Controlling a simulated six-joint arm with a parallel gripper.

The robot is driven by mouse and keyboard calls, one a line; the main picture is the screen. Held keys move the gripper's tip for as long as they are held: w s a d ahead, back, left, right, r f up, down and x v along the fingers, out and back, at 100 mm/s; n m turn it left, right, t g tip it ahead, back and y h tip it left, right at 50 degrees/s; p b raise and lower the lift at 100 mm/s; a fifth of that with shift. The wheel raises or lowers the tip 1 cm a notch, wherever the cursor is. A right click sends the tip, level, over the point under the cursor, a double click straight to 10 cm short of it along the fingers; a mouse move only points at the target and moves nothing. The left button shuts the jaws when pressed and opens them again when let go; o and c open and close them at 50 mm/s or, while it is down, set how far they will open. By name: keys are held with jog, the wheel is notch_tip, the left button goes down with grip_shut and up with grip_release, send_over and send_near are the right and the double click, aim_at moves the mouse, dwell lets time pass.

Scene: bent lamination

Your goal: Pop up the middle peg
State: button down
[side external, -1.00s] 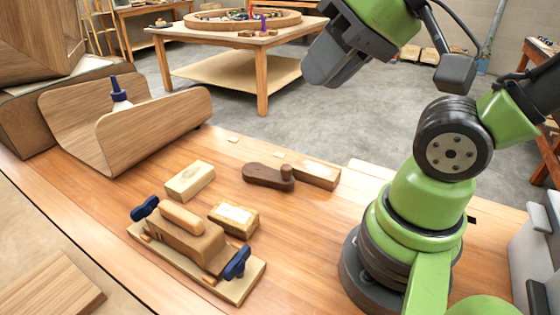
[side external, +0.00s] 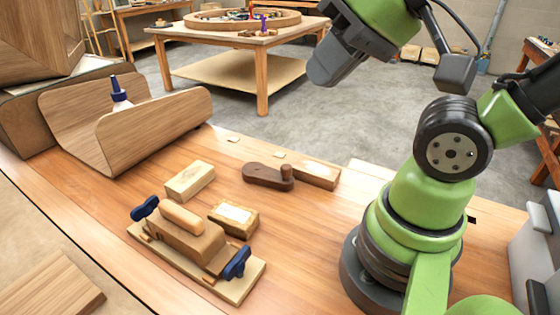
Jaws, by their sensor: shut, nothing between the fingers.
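My gripper (side external: 325,72) hangs at the top centre, high above the far edge of the bench and well apart from everything on it. Its dark fingers look closed and empty. A clamped wooden form (side external: 185,240) sits on a light base board at the front left, with a rounded wooden bar (side external: 182,218) on top. A blue knob stands at each end, left (side external: 144,208) and right (side external: 237,263). I cannot tell which part is the middle peg.
A light block (side external: 190,181) and a block with a pale top (side external: 233,218) lie near the form. Another block (side external: 317,174) touches or nearly touches the dark piece. A curved wood panel (side external: 160,130) and a blue-capped bottle (side external: 119,93) stand at the left. Bench right of the form is clear.

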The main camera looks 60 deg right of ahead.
jog(key=shift+w, duration=0.1)
dwell(0.8)
jog(key=w+d+m+g+y, duration=0.1)
jog(key=w+m+y, duration=0.1)
jog(key=w+m, duration=0.45)
jog(key=m+t+h, duration=0.2)
jog(key=m+t, duration=0.1)
jog(key=m, duration=1.1)
send_over(279, 156)
notch_tip(279, 156, down, 20)
jog(key=shift+d+f, duration=0.15)
jog(key=shift+f, duration=0.05)
jog(key=shift+f, duration=4.4)
